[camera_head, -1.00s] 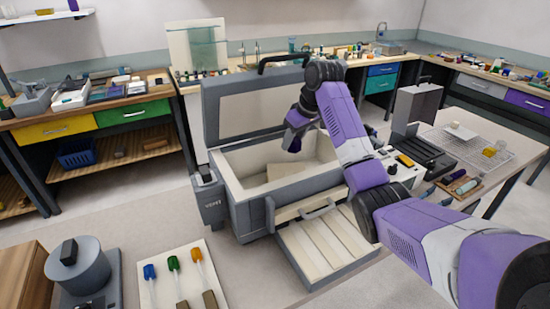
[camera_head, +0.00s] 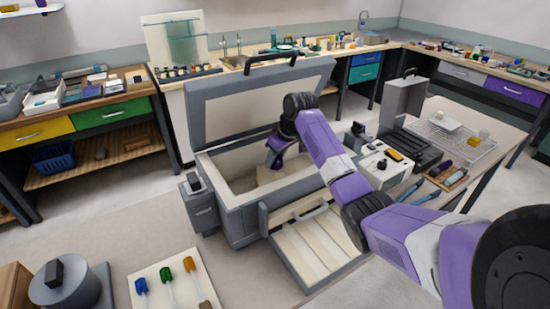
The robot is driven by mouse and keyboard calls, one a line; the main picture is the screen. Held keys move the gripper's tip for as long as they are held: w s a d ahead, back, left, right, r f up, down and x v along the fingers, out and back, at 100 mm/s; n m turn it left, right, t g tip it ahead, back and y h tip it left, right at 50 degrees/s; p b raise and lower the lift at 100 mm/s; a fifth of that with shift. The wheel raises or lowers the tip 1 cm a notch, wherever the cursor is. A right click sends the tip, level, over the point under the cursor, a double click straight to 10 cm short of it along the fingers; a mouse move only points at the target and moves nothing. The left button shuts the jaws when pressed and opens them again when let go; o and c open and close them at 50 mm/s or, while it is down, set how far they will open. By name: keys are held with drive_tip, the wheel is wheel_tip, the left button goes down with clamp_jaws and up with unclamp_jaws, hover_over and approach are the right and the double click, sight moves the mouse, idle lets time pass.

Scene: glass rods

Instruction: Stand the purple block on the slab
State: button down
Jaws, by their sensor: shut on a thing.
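My gripper (camera_head: 276,163) points down inside the open grey chest, in front of its raised lid. It is shut on a small dark purple piece, which looks like the purple block (camera_head: 276,160). The purple fingers and the distance hide its outline and tilt. A pale slab-like surface (camera_head: 266,176) lies on the chest's floor below and beside the gripper; I cannot tell for certain that it is the slab. I cannot tell whether the block touches it.
The chest (camera_head: 240,210) has high walls around the gripper, and its lid (camera_head: 255,100) stands open behind. A ribbed drawer (camera_head: 318,250) sticks out in front. Instruments (camera_head: 385,165) and a wire rack (camera_head: 465,135) crowd the table at right.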

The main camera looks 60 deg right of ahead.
drive_tip(key=shift+f, duration=0.2)
drive_tip(key=c, duration=0.8)
unclamp_jaws()
drive_tip(key=shift+f, duration=0.15)
drive_tip(key=shift+c, duration=0.2)
drive_tip(key=b+v, duration=0.1)
drive_tip(key=v, duration=1.1)
drive_tip(key=shift+b, duration=0.3)
drive_tip(key=shift+s, duration=0.1)
